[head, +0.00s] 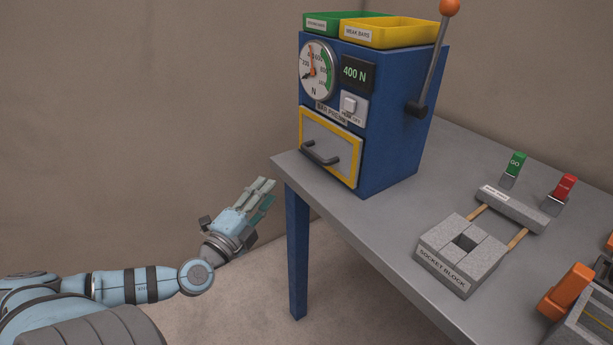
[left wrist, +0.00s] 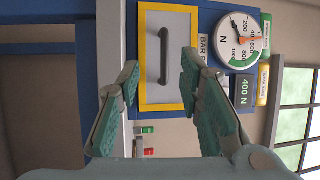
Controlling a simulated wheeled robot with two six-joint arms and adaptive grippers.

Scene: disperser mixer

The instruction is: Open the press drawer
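The blue press (head: 395,140) stands on the table's far left corner. Its drawer (head: 345,161) has a grey front in a yellow frame and sits flush with the press. A dark bar handle (head: 320,154) is on the drawer front. My left gripper (head: 266,190) is open and empty, in the air left of the table edge, lower than the drawer and apart from it. In the left wrist view the handle (left wrist: 163,56) shows ahead between the open fingers (left wrist: 160,75), with the drawer front (left wrist: 180,30) behind it. My right gripper is out of view.
The press carries a lever (head: 433,65), a dial (head: 317,70) and green and yellow trays on top.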

